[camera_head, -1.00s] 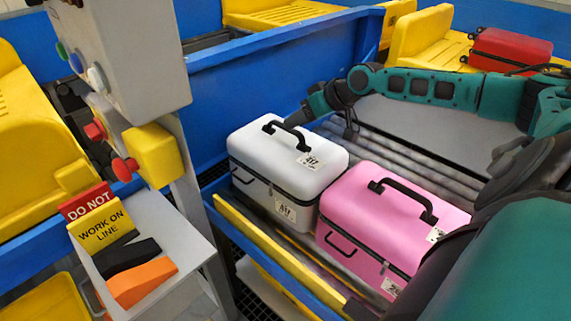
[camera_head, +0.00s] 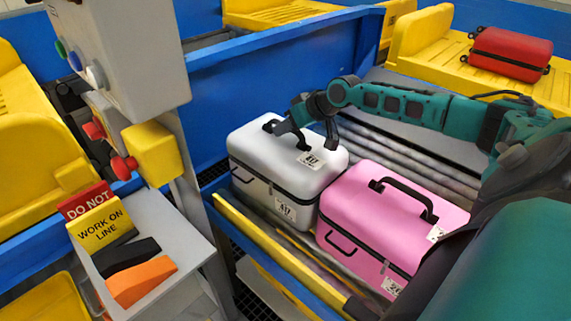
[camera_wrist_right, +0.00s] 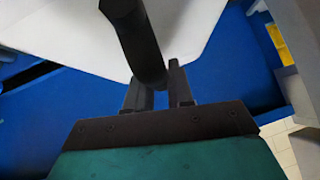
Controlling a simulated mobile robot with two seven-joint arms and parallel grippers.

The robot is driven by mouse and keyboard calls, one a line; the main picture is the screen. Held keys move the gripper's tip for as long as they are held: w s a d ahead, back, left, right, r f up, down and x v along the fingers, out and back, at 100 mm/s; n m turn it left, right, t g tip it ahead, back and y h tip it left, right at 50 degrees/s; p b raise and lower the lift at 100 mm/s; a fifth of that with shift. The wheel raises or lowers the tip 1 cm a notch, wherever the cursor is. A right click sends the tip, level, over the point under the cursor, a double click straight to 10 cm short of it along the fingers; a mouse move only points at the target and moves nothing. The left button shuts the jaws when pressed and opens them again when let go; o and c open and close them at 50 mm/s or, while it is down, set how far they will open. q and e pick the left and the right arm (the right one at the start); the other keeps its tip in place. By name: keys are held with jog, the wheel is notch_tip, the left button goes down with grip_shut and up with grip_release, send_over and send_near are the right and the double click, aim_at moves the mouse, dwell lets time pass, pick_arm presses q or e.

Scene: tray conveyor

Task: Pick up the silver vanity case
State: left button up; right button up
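The silver vanity case (camera_head: 258,150), with a black handle on its lid and white number tags, stands upright on the rollers. My right gripper (camera_head: 279,128) is at the handle, just above the lid. In the right wrist view the black handle (camera_wrist_right: 136,40) runs over the white lid (camera_wrist_right: 70,28) down to my right gripper's two fingers (camera_wrist_right: 160,95). The fingers are apart, with the handle's near end in front of the left one. I cannot tell whether they touch it. My left gripper is not in view.
A pink case (camera_head: 385,215) stands close to the right of the silver one. A blue wall (camera_head: 270,85) rises behind, and a yellow-and-blue rail (camera_head: 275,250) runs in front. A grey control post (camera_head: 130,50) is at left. A red suitcase (camera_head: 510,54) lies on a yellow tray at the back right.

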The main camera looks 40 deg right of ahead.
grip_shut()
dwell(0.3)
dwell(0.6)
jog(key=shift+w+d+r, duration=0.1)
jog(key=shift+w+r, duration=0.05)
jog(key=shift+r, duration=0.1)
